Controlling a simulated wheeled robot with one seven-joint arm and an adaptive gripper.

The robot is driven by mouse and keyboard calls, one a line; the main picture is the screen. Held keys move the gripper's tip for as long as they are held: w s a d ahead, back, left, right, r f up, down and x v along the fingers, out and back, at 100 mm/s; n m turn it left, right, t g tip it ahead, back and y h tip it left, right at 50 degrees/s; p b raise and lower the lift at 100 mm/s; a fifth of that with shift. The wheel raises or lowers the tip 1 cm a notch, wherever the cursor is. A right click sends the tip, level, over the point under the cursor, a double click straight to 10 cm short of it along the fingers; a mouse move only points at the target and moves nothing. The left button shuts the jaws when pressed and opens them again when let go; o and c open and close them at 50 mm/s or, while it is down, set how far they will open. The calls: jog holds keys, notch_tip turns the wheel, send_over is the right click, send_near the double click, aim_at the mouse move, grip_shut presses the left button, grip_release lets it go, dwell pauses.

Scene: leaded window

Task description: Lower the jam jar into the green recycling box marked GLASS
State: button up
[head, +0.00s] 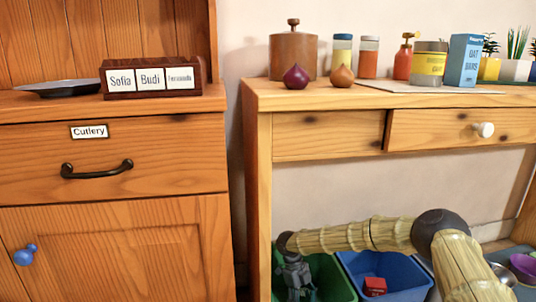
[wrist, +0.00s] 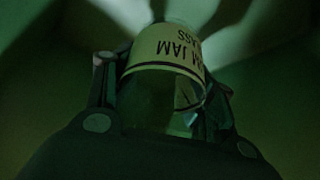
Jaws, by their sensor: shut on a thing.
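The jam jar (wrist: 165,52) fills the middle of the wrist view, its pale label reading upside down with "JAM" and "GLASS". My gripper (wrist: 160,95) has a finger on each side of the jar and is shut on it. In the head view my gripper (head: 298,285) points down inside the green box (head: 335,278), below its rim. Dark green walls surround the jar in the wrist view. The jar is not visible in the head view. The box's GLASS marking does not show. Whether the jar touches the box floor cannot be told.
A blue box (head: 408,275) holding a red carton (head: 375,286) stands right beside the green box. My arm passes over it. A wooden table (head: 330,135) with jars, onions and cartons is above. A wooden cabinet (head: 115,240) stands to the left.

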jog(key=shift+f+b, duration=1.15)
jog(key=shift+f, duration=0.05)
dwell(0.9)
jog(key=shift+f+b, duration=0.3)
jog(key=shift+f, duration=0.85)
dwell(0.8)
jog(key=o, duration=1.3)
